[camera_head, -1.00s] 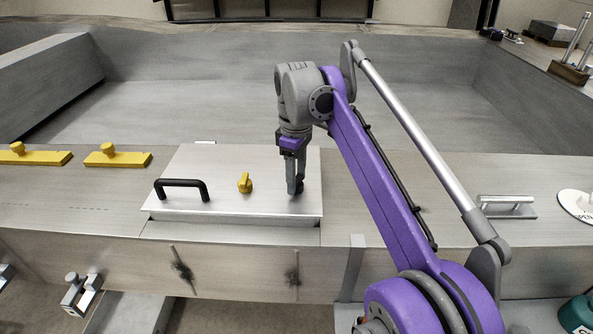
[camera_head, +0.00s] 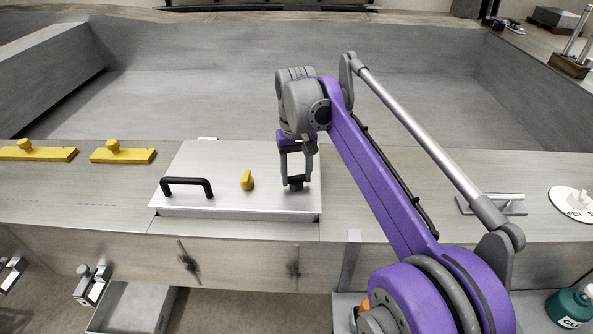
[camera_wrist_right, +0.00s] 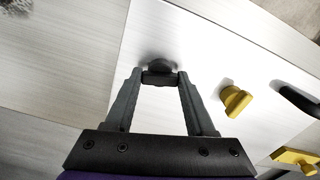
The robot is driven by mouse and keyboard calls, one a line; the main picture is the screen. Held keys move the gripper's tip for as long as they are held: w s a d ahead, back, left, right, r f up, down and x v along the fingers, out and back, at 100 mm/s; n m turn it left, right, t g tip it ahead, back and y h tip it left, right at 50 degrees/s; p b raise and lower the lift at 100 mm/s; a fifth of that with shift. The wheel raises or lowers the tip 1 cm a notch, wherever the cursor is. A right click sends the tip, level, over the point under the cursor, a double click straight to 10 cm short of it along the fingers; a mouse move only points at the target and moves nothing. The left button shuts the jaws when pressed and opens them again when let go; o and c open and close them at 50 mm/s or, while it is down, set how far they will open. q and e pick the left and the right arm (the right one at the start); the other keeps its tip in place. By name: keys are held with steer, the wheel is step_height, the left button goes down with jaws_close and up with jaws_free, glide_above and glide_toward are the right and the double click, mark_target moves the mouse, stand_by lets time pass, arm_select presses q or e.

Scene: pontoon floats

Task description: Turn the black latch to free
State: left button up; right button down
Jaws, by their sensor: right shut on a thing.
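The black latch (camera_wrist_right: 160,66) is a small dark knob on the flat metal hatch lid (camera_head: 230,205). In the head view it is mostly hidden by my gripper at the lid's right side. My right gripper (camera_head: 296,184) points down at it, and its two fingers are closed on the latch's sides. The right wrist view shows both fingertips (camera_wrist_right: 160,80) against the black latch. A yellow latch (camera_head: 247,180) stands on the lid to the left of it. My left gripper is not in view.
A black handle (camera_head: 187,187) stands at the lid's left. Two yellow bars with knobs (camera_head: 122,153) lie further left on the deck. A metal handle plate (camera_head: 492,204) and a white round sign (camera_head: 574,203) are at right. A green bottle (camera_head: 568,306) stands at lower right.

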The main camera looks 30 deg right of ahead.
mark_target(297, 177)
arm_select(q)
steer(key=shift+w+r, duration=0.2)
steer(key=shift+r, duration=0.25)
arm_select(e)
steer(key=shift+m, duration=1.7)
steer(key=shift+c, duration=1.2)
jaws_free()
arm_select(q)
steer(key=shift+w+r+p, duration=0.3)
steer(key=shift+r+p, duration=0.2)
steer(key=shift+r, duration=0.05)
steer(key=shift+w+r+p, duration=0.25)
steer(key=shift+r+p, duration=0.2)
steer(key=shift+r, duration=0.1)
arm_select(e)
step_height(297, 177, up, 11)
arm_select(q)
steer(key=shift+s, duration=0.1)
arm_select(e)
steer(key=shift+f, duration=0.2)
